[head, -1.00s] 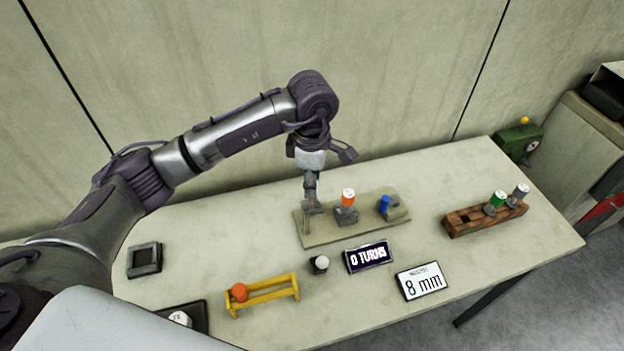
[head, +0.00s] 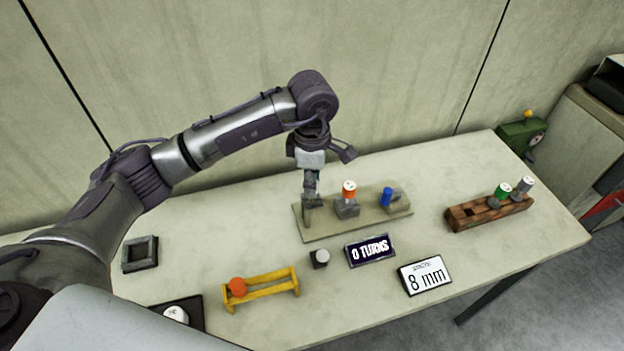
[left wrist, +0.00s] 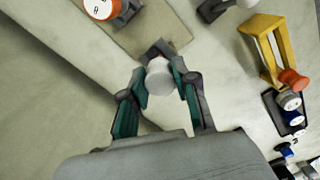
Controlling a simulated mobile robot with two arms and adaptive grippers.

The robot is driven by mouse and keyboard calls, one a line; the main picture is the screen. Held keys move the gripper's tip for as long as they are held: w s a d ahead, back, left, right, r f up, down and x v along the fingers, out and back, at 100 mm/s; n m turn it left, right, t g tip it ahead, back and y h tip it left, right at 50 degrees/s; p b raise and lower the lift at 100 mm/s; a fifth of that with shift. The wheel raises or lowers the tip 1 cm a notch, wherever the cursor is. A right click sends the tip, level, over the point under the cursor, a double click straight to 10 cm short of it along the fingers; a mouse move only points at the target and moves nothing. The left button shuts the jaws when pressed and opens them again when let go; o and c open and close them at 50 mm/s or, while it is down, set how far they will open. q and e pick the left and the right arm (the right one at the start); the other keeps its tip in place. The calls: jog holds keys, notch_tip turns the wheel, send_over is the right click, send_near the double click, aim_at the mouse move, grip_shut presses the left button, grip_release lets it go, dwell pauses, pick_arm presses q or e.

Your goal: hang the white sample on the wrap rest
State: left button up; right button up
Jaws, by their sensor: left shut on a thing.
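My left gripper (head: 311,198) is over the left end of a beige board (head: 352,225). In the left wrist view my left gripper (left wrist: 163,84) is shut on the white sample (left wrist: 160,77), a short round piece. A dark block (left wrist: 160,49) shows just beyond the sample at the board's end; I cannot tell whether they touch. In the head view the fingers mostly hide the sample. Nothing is labelled as the wrap rest, so I cannot tell which fixture it is. My right gripper is not in view.
The board carries an orange-topped spool (head: 349,189) and a blue piece (head: 386,198). A white-topped dark piece (head: 320,258), a "0 TURNS" sign (head: 370,250), an "8 mm" sign (head: 425,275) and a yellow rack (head: 262,293) stand in front. A wooden block (head: 470,217) is right.

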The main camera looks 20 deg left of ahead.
pick_arm(q)
jog(key=shift+f+b, duration=1.05)
jog(key=shift+f, duration=0.2)
jog(key=o, duration=1.1)
jog(key=shift+r, duration=0.1)
jog(key=shift+r, duration=0.25)
notch_tip(320, 180, up, 12)
jog(key=shift+f, duration=0.25)
